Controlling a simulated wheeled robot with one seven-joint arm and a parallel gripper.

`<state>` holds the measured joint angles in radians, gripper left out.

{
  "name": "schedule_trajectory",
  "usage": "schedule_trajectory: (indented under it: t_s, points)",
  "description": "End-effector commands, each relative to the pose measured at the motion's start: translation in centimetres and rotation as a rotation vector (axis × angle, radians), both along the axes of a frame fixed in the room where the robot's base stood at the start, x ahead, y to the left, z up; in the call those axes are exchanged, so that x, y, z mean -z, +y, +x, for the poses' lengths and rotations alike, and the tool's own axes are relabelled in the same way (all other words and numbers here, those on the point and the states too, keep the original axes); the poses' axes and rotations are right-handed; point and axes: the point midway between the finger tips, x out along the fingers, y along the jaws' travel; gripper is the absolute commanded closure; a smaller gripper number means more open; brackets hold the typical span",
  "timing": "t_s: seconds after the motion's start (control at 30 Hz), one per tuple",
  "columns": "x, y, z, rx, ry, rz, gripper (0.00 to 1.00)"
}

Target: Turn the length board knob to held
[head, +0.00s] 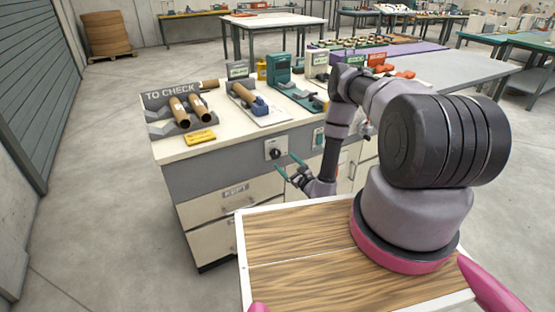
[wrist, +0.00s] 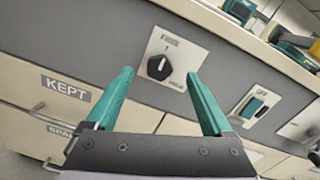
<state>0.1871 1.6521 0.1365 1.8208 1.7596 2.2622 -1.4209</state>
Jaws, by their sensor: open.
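The knob (wrist: 158,67) is black and round, on a white square plate on the bench's grey front panel. A white mark on it points roughly up, slightly right. The plate has a small label at the top and another at lower right, both too blurred to read surely. My gripper (head: 289,164) is open and empty, in front of the knob. In the wrist view my gripper's (wrist: 160,74) teal fingers stand apart on either side of the knob, with no visible contact.
A teal rocker switch (wrist: 254,107) sits right of the knob. A drawer labelled KEPT (head: 236,193) is below. Cardboard tubes (head: 180,111) lie on the TO CHECK rack, near a yellow block (head: 199,137). My wooden-topped base is close in front of the bench.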

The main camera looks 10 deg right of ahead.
Motion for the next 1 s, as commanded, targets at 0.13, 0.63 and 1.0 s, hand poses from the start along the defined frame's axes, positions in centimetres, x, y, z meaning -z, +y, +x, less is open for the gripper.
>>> schedule_trajectory:
  t_s: [0.13,0.63,1.0]
  points:
    - [1.6,-0.6,-0.5,0.042,0.016,-0.008,0.14]
    - [1.5,2.0,7.3,0.041,0.014,-0.009,0.14]
    - [1.5,2.7,9.6,0.041,0.017,-0.008,0.14]
